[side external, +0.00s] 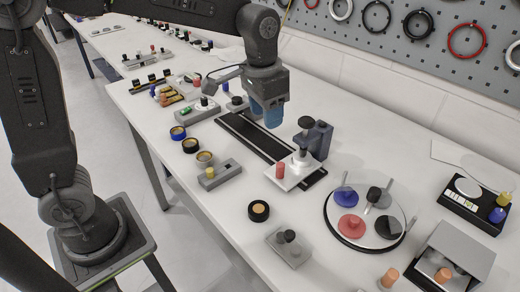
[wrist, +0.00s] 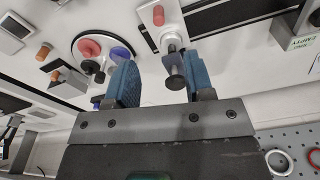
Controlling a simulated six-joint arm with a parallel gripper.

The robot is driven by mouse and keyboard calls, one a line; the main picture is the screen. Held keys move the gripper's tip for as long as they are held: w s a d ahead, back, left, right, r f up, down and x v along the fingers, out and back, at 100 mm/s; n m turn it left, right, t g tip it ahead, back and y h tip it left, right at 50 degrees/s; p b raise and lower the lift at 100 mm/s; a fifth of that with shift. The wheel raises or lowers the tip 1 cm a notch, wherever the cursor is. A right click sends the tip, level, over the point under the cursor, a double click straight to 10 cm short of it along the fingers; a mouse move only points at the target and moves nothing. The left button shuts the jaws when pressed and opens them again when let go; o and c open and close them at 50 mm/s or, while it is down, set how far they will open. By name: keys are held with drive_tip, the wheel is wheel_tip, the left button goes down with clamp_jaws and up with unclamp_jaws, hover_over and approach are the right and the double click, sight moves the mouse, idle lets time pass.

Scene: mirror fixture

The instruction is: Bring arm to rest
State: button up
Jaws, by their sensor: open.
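My gripper (side external: 270,112), with blue fingers, is above the white table, over the black strip and up and left of the white fixture. In the wrist view its two fingers (wrist: 160,78) are spread apart with nothing held. The white fixture (side external: 291,172) carries a black knob (side external: 305,123) and a red peg (side external: 280,170). In the wrist view the knob (wrist: 175,78) appears between the fingers, but the side view shows it apart from them. A round mirror (side external: 377,241) in a dark ring lies to the right, bearing blue, red and dark pieces.
A black strip (side external: 240,130) runs along the table (side external: 225,225). Several small jars and a grey block (side external: 220,175) lie along the left edge. A grey box (side external: 455,250) and a black device (side external: 475,207) stand at the right. A pegboard (side external: 430,55) with rings is behind.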

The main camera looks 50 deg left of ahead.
drive_tip(key=s+a+n+t, duration=0.1)
drive_tip(key=s+a+t, duration=0.1)
drive_tip(key=s, duration=0.7)
drive_tip(key=s+a+r+n+t, duration=0.1)
drive_tip(key=s+a+t, duration=0.1)
drive_tip(key=s, duration=0.7)
drive_tip(key=shift+a+r+t, duration=0.2)
drive_tip(key=shift+a+t, duration=0.1)
drive_tip(key=shift+a, duration=0.35)
